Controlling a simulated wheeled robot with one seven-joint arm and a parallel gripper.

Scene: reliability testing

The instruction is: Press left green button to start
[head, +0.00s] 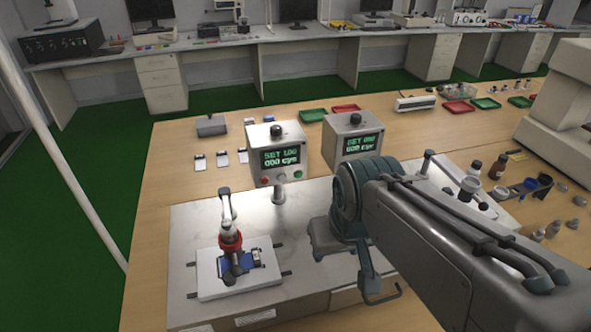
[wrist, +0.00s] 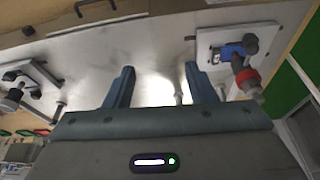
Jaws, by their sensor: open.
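The left control box (head: 277,152) stands on a post at the back of the metal plate, its display reading about "SET 100 / 000 cyc". Its green button (head: 298,174) is at the lower right of its face, and a red button (head: 264,181) is at the lower left. My gripper (wrist: 158,88) is open and empty, its two blue-grey fingers spread over the shiny plate in the wrist view. In the head view my gripper is to the right of and nearer than the left box, apart from it. The green button cannot be made out in the wrist view.
A right control box (head: 352,140) stands beside the left one, its lower face hidden by my arm. A test fixture (head: 232,262) with a red collar and blue part sits front left on the plate (head: 190,225). Small items lie behind; bottles (head: 498,165) stand at right.

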